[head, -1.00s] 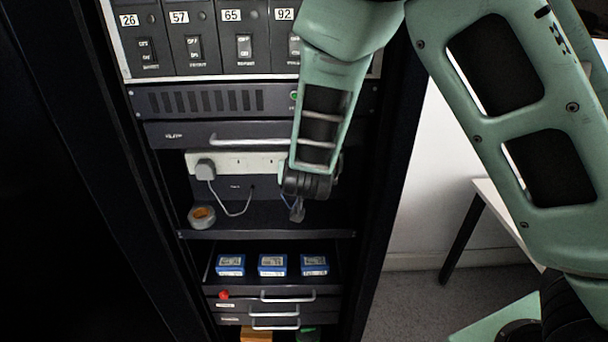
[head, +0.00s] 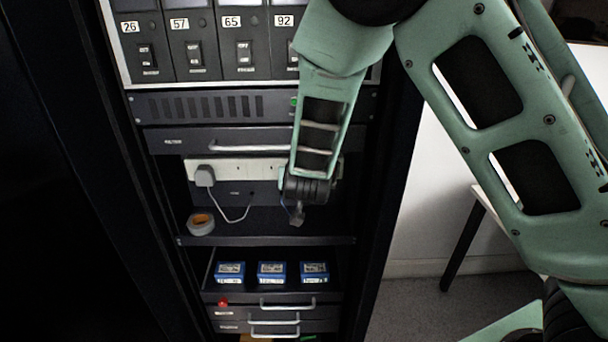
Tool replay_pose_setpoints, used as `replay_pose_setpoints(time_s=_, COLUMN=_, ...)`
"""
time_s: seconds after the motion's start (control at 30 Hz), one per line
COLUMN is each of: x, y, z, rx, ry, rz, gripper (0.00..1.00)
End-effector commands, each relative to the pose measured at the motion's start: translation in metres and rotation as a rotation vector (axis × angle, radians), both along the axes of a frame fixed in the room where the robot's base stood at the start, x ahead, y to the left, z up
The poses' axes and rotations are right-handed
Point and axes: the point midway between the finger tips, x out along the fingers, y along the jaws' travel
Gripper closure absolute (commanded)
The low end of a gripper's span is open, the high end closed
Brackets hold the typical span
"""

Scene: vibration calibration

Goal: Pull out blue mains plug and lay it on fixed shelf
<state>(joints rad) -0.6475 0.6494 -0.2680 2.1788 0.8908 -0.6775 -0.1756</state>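A white socket strip (head: 240,169) runs across the rack bay. A grey-white plug (head: 204,176) sits in its left end, with a pale cable looping down. No blue plug is clearly visible; my arm covers the strip's right end. A thin, bluish cable (head: 286,207) shows beside my gripper. The fixed shelf (head: 265,240) lies below the strip. My gripper (head: 297,218) points down above the shelf's right part, in front of the strip's right end. Its fingers are small and dark, and I cannot tell whether they hold anything.
A tape roll (head: 201,224) lies on the shelf's left end. The shelf's middle looks clear. A handled drawer (head: 230,142) is above the strip. Several blue boxes (head: 271,272) stand in the bay below, above handled drawers. The rack's right post (head: 385,200) is close to my arm.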

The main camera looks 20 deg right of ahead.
Motion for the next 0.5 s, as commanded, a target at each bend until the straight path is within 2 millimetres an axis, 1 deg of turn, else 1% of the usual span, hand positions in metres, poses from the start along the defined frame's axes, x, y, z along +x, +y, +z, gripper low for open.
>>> replay_pose_setpoints(time_s=0.03, x=0.0001, y=0.0, z=-0.0001, rx=0.0, ry=0.0, rz=0.0, gripper=0.47)
replay_pose_setpoints(time_s=0.13, x=0.0, y=0.0, z=0.0, rx=0.0, ry=0.0, rz=0.0, gripper=0.75)
replay_pose_setpoints(time_s=0.17, x=0.0, y=0.0, z=0.0, rx=0.0, ry=0.0, rz=0.0, gripper=0.81)
replay_pose_setpoints(time_s=0.5, x=-0.0022, y=0.0008, z=0.0005, rx=0.0, ry=0.0, rz=0.0, gripper=0.81)
